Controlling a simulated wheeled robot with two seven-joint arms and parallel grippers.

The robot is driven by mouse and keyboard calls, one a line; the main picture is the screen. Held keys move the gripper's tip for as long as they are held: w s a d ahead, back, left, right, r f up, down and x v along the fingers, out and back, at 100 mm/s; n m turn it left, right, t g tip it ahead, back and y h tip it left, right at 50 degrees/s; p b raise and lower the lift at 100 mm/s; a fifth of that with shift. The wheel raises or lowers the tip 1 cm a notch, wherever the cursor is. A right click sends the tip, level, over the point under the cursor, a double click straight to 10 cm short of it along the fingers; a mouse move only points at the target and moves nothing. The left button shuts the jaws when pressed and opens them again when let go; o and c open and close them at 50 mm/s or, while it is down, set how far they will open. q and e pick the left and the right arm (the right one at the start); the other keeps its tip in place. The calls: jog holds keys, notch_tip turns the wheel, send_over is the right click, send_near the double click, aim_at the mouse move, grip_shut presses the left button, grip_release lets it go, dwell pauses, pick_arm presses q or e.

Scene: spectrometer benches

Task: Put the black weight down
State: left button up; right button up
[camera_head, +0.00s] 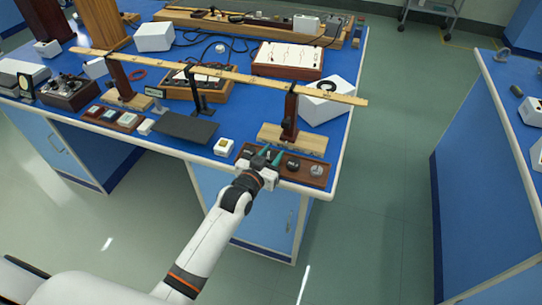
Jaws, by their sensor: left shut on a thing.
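My left gripper (270,156), with teal fingertips, is over the left part of a brown wooden weight tray (305,180) at the front right corner of the blue bench. It is shut on the black weight, which is mostly hidden by the fingers. I cannot tell whether the weight touches the tray. A dark round weight (293,164) and a grey metal weight (316,170) sit in the tray to the right of the gripper. My right gripper is not in view.
Just behind the tray, a wooden stand (290,137) supports a long wooden ruler (225,74). A small white box (223,147) and a dark grey plate (185,128) lie to the left. The bench edge is close in front; open floor (375,190) lies to the right.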

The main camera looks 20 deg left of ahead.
pick_arm(q)
jog(key=shift+f, duration=0.2)
jog(key=o, duration=1.1)
jog(key=shift+r, duration=0.15)
jog(key=shift+s+a, duration=0.1)
jog(key=shift+s, duration=0.25)
jog(key=v, duration=1.1)
jog(key=shift+s, duration=0.2)
